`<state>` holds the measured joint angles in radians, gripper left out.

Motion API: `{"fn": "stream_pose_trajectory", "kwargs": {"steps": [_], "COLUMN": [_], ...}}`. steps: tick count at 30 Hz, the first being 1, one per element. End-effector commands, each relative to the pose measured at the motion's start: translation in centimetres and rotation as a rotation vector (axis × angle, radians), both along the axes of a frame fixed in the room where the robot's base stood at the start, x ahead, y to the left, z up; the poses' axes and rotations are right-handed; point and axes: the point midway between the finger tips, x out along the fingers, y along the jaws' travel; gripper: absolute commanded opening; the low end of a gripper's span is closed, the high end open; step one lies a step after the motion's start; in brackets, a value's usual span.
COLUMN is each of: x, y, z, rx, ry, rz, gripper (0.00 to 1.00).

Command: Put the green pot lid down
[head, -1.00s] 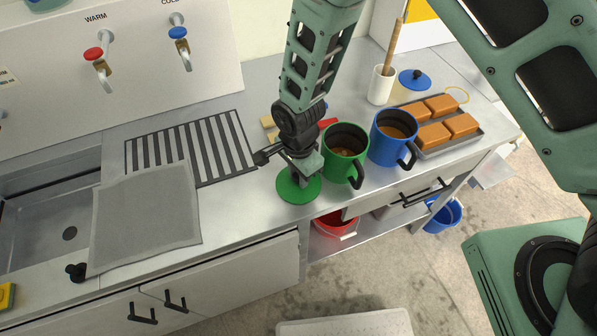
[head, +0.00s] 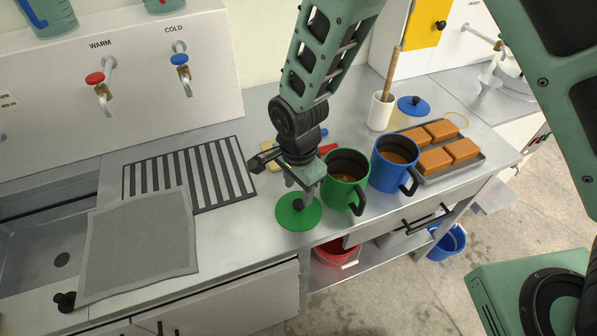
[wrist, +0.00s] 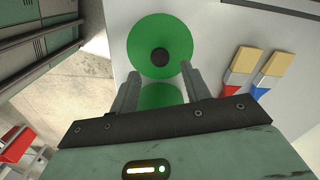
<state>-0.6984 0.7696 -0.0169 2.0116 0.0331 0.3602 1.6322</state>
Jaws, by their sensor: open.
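The green pot lid (head: 293,219) lies flat on the counter near its front edge, left of the green mug (head: 340,196). In the wrist view the lid (wrist: 142,42) shows its round top and black knob (wrist: 160,57). My gripper (head: 304,196) is just above the lid, pointing down. In the wrist view my gripper (wrist: 160,82) is open, and the knob is not between its fingers. A second green shape (wrist: 160,97) shows between the fingers; I cannot tell what it is.
The blue mug (head: 390,172) stands right of the green mug. A tray of orange blocks (head: 452,175) is farther right. A grey mat (head: 140,245) and a striped drain grid (head: 190,172) lie left. A red-and-yellow item (head: 328,149) is behind my gripper.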

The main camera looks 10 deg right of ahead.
Motion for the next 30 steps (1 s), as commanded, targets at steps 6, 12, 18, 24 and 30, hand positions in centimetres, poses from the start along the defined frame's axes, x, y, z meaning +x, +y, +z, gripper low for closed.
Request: {"fn": "stream_pose_trajectory", "kwargs": {"steps": [6, 12, 18, 24, 30], "x": [0.0, 0.0, 0.0, -2.3, -8.3], "y": [0.0, 0.0, 0.0, -0.9, -3.7], "z": [3.8, 5.9, 6.5, 9.4, 14.8], "rx": [0.003, 0.001, 0.001, 0.039, 0.096], "ry": [-0.003, -0.001, 0.001, 0.014, 0.002], "rz": [0.000, 0.000, 0.003, 0.208, 0.752], "gripper": [0.47, 0.47, 0.47, 0.47, 0.47]}}
